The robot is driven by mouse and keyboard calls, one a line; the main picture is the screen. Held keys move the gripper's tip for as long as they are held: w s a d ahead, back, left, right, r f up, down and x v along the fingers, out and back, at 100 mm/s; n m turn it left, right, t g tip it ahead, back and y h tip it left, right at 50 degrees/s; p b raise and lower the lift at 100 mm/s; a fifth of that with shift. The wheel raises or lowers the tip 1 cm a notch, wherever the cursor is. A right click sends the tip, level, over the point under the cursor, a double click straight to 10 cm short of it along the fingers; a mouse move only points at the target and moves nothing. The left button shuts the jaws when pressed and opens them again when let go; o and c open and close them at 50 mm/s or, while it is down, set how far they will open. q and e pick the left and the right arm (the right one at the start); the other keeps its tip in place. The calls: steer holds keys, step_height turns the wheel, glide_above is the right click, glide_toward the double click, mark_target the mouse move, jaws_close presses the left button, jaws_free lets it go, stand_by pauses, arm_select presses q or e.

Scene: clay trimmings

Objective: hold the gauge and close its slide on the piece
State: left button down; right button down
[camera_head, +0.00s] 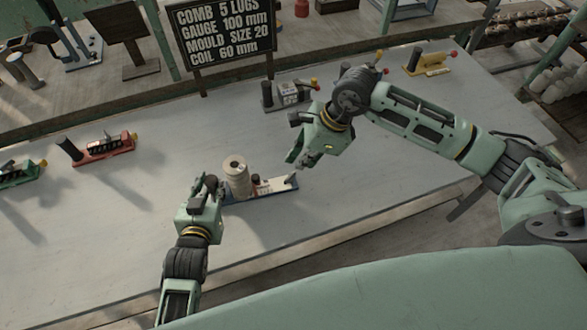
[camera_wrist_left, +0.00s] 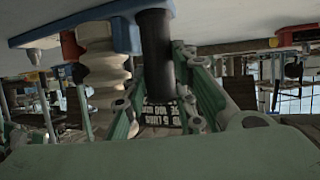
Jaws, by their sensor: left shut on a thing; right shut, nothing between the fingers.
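The gauge is a long blue bar (camera_head: 262,194) on the grey table, with a black post (camera_wrist_left: 155,55) at one end. My left gripper (camera_head: 209,184) is shut on that post; its fingers flank the post in the left wrist view (camera_wrist_left: 178,98). The ridged cream piece (camera_head: 236,177) stands upright on the bar beside the post, and shows in the wrist view (camera_wrist_left: 101,58). A red part (camera_wrist_left: 71,45) lies close on its far side; I cannot tell whether they touch. My right gripper (camera_head: 298,160) is shut and empty, just above the bar's right end.
A red gauge (camera_head: 105,148) and a green one (camera_head: 18,175) stand at the left of the table. A grey one (camera_head: 287,96) and a yellow one (camera_head: 428,66) stand farther back. A dark lettered sign (camera_head: 224,30) stands behind. The table's front middle is clear.

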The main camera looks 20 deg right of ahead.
steer(key=shift+s+d+r, duration=0.1)
steer(key=shift+d+r, duration=0.2)
steer(key=shift+r, duration=0.35)
arm_select(q)
steer(key=c, duration=1.4)
jaws_free()
steer(key=shift+o, duration=0.2)
